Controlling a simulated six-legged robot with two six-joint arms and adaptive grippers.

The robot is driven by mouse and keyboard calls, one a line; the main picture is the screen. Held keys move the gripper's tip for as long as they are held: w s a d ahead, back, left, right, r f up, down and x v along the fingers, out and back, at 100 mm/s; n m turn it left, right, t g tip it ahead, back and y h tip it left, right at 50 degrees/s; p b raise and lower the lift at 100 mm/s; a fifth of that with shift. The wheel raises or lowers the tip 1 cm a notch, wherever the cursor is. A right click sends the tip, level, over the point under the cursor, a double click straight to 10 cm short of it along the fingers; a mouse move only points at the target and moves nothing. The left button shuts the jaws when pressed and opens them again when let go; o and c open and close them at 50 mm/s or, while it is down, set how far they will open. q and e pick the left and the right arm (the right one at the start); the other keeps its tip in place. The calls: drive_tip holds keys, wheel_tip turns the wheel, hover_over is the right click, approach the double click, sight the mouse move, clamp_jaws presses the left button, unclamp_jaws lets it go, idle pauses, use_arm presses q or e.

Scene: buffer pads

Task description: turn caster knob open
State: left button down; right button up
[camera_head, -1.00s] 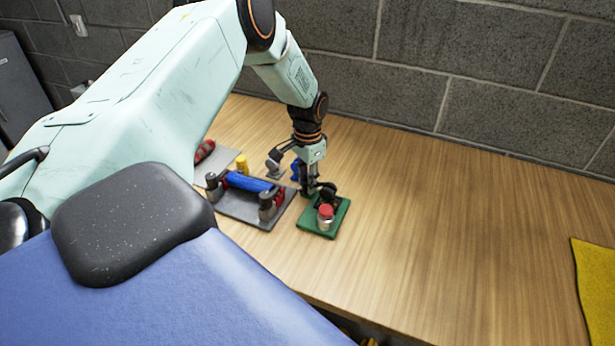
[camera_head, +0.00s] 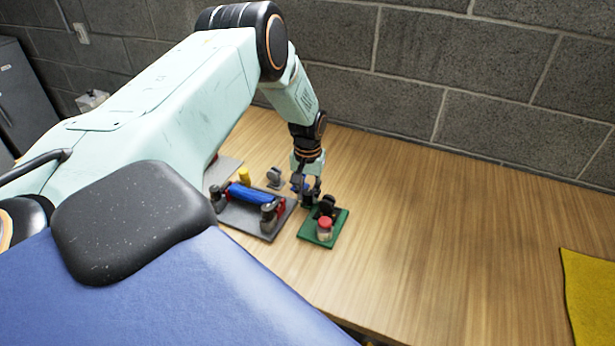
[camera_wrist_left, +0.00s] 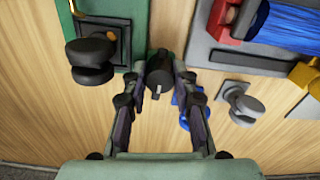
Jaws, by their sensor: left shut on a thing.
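A black knob (camera_wrist_left: 159,68) with a small white mark shows in the left wrist view, at the green board's edge. My left gripper (camera_wrist_left: 159,82) is shut on it, with one finger on each side. In the head view my left gripper (camera_head: 311,197) points down behind the green board (camera_head: 311,233) and hides most of the knob there. A blue piece (camera_wrist_left: 190,105) lies partly behind one finger; I cannot tell whether it joins the knob. My right gripper is not in view.
The green board carries a dark round part (camera_wrist_left: 90,60) and a red-capped jar (camera_head: 324,228). A grey board (camera_head: 246,217) with a blue roller (camera_head: 250,194) stands to its left, near a grey caster-like piece (camera_head: 274,178). The table's right side is clear up to a yellow mat (camera_head: 590,295).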

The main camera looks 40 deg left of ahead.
sight(308, 192)
use_arm(q)
drive_tip(key=shift+w+r, duration=0.1)
drive_tip(key=shift+w, duration=0.05)
idle(0.3)
drive_tip(key=c, duration=1)
unclamp_jaws()
drive_tip(key=shift+c, duration=0.2)
wheel_tip(308, 192, up, 12)
